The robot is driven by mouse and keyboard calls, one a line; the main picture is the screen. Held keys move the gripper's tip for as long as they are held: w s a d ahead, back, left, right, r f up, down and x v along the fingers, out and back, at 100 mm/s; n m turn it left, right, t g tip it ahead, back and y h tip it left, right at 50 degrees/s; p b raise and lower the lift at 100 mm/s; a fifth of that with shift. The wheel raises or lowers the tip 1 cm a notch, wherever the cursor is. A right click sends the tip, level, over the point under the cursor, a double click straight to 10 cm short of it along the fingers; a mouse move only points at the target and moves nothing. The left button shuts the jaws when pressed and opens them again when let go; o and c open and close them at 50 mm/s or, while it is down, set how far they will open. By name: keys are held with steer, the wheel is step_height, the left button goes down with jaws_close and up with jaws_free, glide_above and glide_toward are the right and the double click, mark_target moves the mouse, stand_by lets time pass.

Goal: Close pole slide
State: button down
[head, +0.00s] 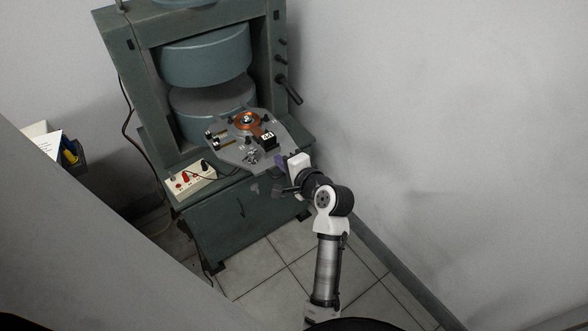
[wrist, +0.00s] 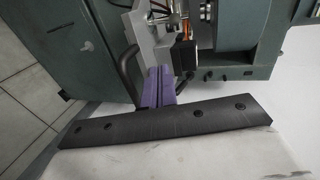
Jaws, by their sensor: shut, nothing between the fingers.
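The pole slide looks to be the grey plate (head: 228,155) that sticks out of the gap between the round poles, toward the front right. It carries a copper coil (head: 247,121) and a small black block (head: 267,141). My gripper (head: 281,160) is at the plate's front right edge, its purple fingers shut and empty. In the wrist view the shut fingers (wrist: 159,76) point at the grey plate edge (wrist: 148,45). I cannot tell whether they touch it. A dark curved bar (wrist: 126,66) shows just left of the fingers.
The green magnet frame (head: 118,52) holds an upper pole (head: 205,57) and a lower pole (head: 210,102). A white panel with red knobs (head: 194,180) is left of the plate. A black lever (head: 290,90) juts out at right. A wall stands close on the right.

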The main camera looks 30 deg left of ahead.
steer(key=shift+w+a, duration=0.2)
steer(key=shift+a, duration=0.3)
steer(key=shift+w+a, duration=0.2)
steer(key=shift+a, duration=0.25)
